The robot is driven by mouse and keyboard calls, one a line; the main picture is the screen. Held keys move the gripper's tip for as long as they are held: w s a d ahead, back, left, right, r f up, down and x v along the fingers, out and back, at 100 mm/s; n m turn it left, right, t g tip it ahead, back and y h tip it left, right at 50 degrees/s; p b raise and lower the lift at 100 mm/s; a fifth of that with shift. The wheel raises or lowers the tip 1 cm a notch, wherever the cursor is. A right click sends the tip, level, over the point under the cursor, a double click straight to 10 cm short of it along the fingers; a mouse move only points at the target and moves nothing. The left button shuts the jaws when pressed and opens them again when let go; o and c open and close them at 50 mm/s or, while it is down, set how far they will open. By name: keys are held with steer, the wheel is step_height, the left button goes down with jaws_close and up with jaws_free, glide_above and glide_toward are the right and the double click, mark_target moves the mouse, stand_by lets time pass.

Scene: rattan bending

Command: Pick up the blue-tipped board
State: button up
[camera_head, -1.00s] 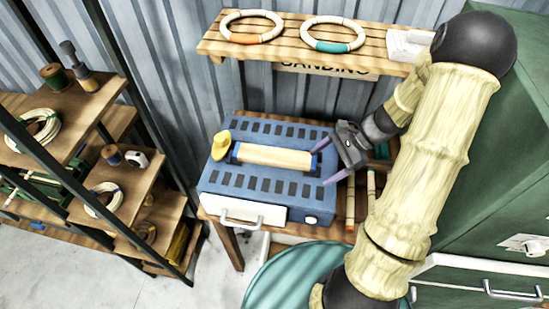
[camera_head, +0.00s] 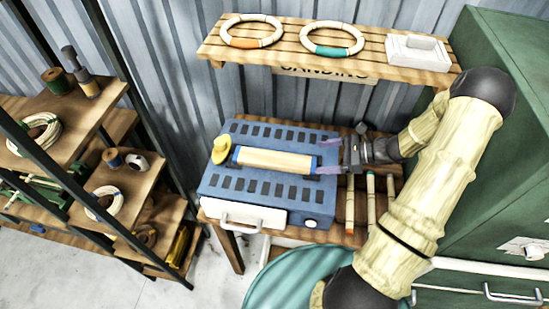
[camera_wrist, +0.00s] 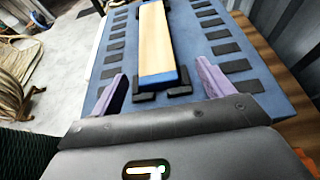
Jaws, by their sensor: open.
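The blue-tipped board (camera_head: 275,160) is pale wood with blue ends and lies flat on top of the blue machine (camera_head: 225,185). In the wrist view the board (camera_wrist: 155,38) runs away from me, its near blue end resting on small black blocks. My gripper (camera_head: 329,157) is open and empty at the board's right end. In the wrist view its purple fingers (camera_wrist: 160,82) stand apart, one to each side of the near end's line, touching nothing that I can see. Whether the fingertips reach past that end is hard to tell.
A yellow knob-like piece (camera_head: 221,147) stands at the board's left end. Thin canes (camera_head: 349,205) lie right of the machine. A slatted shelf (camera_head: 385,68) above holds rings (camera_head: 332,51) and a white block (camera_head: 418,52). A green cabinet (camera_head: 500,90) stands at right.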

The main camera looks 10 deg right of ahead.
mark_target(297, 161)
steer(key=x, duration=0.2)
steer(key=shift+w+a+f+p, duration=0.1)
steer(key=shift+w+a+p, duration=0.05)
steer(key=shift+a+p, duration=0.2)
steer(key=shift+w+a+f, duration=0.1)
steer(key=shift+a+f, duration=0.05)
steer(key=shift+s, duration=0.25)
steer(key=shift+w+a+p, duration=0.15)
steer(key=shift+a+p, duration=0.15)
steer(key=shift+a, duration=0.1)
steer(key=x, duration=0.1)
steer(key=p+x, duration=0.2)
steer(key=x, duration=0.1)
steer(key=shift+s+a+f, duration=0.1)
steer(key=shift+s+a, duration=0.1)
steer(key=shift+s, duration=0.1)
steer(key=shift+w+a+f, duration=0.1)
steer(key=shift+f, duration=0.05)
steer(key=shift+c, duration=0.2)
